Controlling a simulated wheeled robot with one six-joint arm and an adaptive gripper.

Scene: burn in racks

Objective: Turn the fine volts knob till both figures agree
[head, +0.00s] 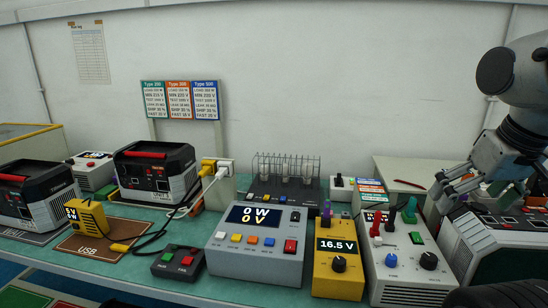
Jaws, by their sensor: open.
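A pale bench supply (398,290) stands at the right front with a blue knob (391,260) and a black knob (429,261); their labels are too small to read, so I cannot tell which is fine volts. Its display (370,216) is partly hidden behind a red post, and its figure is unreadable. The yellow meter (325,287) beside it reads 16.5 V and has a black dial (339,264). My gripper (443,196) is open and empty, above and to the right of the supply, apart from both knobs.
A grey load box (250,262) reads 0 W, 0 V. A red-and-green button box (177,262) and yellow USB tester (88,222) stand left. Black power stations (155,175) stand at the back left. A wire rack (286,168) stands behind. Green and red posts rise from the supply.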

